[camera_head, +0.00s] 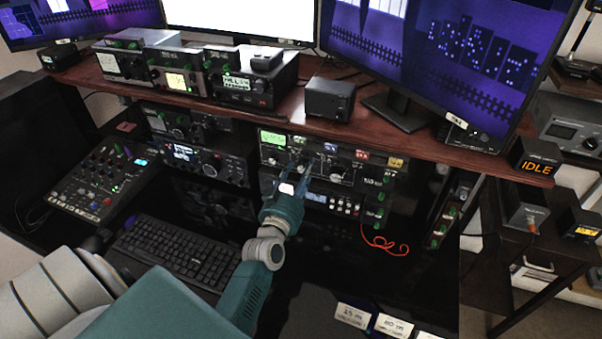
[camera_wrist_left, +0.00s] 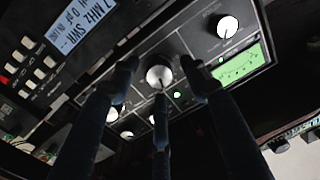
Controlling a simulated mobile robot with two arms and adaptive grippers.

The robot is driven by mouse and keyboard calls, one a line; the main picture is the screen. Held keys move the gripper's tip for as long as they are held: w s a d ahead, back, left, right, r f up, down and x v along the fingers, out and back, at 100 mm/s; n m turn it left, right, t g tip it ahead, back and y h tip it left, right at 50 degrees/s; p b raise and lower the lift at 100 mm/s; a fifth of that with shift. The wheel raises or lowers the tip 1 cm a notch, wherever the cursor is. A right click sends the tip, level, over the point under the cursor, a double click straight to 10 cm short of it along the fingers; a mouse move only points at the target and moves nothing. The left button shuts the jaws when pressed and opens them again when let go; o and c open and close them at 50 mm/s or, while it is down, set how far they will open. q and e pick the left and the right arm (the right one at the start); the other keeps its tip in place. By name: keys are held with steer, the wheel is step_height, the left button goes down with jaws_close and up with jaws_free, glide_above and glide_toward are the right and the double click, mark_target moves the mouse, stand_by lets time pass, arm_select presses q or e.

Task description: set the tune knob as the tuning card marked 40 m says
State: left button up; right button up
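The tuner panel (camera_head: 340,163) sits under the wooden shelf, with a green-lit meter (camera_head: 272,137) that also shows in the left wrist view (camera_wrist_left: 240,68). My left gripper (camera_head: 303,171) is at the front of this panel. In the left wrist view its dark fingers (camera_wrist_left: 160,82) are spread around a round silver knob (camera_wrist_left: 159,75), with visible gaps; contact is unclear. I cannot read whether this knob is the tune knob. A white knob (camera_wrist_left: 228,27) is apart from the fingers. Cards lie at the bottom, one reading 15 m (camera_head: 352,315); none reads clearly as 40 m. My right gripper is not in view.
A keyboard (camera_head: 180,250) and a mixer (camera_head: 100,180) lie left of my arm. A loose red cable (camera_head: 385,241) hangs below the panel. The shelf edge (camera_head: 400,145) overhangs the panel. An orange IDLE display (camera_head: 536,167) stands at the right.

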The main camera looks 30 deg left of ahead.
arm_select(q)
steer(key=v, duration=1.2)
stand_by(0.3)
